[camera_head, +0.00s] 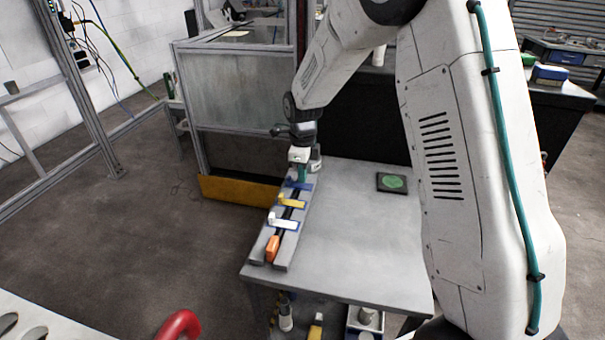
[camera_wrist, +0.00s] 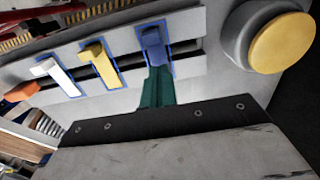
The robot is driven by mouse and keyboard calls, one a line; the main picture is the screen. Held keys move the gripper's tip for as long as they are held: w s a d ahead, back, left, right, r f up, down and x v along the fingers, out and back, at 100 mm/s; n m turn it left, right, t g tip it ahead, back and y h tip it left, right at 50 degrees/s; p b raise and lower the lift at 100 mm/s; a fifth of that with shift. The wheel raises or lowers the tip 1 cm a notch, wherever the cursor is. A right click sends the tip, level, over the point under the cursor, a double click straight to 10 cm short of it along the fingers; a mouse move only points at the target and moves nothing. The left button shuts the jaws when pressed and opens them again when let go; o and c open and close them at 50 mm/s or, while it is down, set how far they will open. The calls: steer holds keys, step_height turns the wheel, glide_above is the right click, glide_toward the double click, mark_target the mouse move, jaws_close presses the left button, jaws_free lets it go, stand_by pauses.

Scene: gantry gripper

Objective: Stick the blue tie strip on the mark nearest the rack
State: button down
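The blue tie strip (camera_wrist: 152,42) lies over a blue-outlined mark across the dark cable channel, at the right end of the row in the wrist view. It also shows at the far end of the row in the head view (camera_head: 298,185). My gripper (camera_wrist: 157,82) has its teal fingers close together, meeting the near end of the blue strip; they look shut on it, though the contact is partly hidden. My gripper (camera_head: 301,174) hangs above the row's far end. A yellow strip (camera_head: 291,201) and a white strip (camera_head: 284,222) sit on their own blue-outlined marks nearer the front.
An orange piece (camera_head: 272,248) sits at the front end of the channel. A yellow-faced round part (camera_wrist: 283,42) stands close right of my gripper in the wrist view. A dark pad with a green disc (camera_head: 392,182) lies at the table's right. The grey tabletop (camera_head: 345,235) between is clear.

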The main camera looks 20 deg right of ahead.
steer(key=shift+f, duration=0.5)
steer(key=shift+f, duration=0.35)
stand_by(0.4)
steer(key=shift+r, duration=3.55)
